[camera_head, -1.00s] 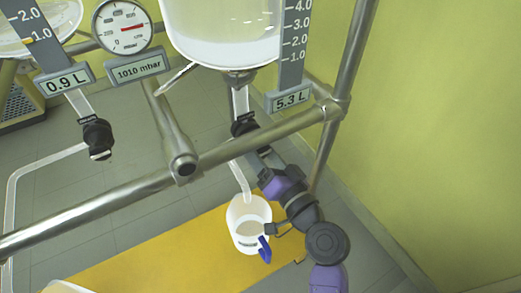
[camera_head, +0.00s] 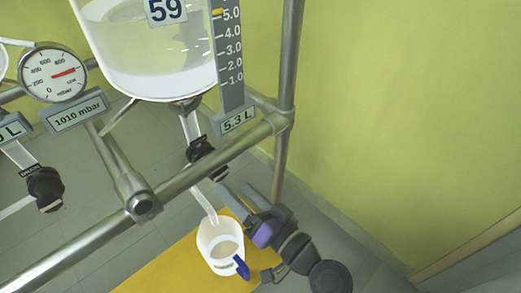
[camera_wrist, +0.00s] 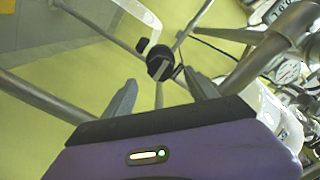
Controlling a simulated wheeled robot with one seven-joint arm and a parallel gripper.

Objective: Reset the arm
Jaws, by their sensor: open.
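My gripper (camera_head: 238,190) is open and empty, its two grey fingers pointing up and left below the frame's rail. In the wrist view my gripper (camera_wrist: 160,82) has its fingers spread, with a black valve (camera_wrist: 160,62) showing beyond the gap between them. In the head view the black outlet valve (camera_head: 207,155) under the large glass reactor (camera_head: 150,70) is just up and left of the fingertips, apart from them in the picture. My arm comes in from the lower right.
A white jug (camera_head: 219,245) with a blue handle stands below the outlet tube, on the yellow floor area. Metal rails (camera_head: 190,175) and an upright post (camera_head: 288,110) are close to the gripper. A pressure gauge (camera_head: 53,73) reads at left. Floor at right is clear.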

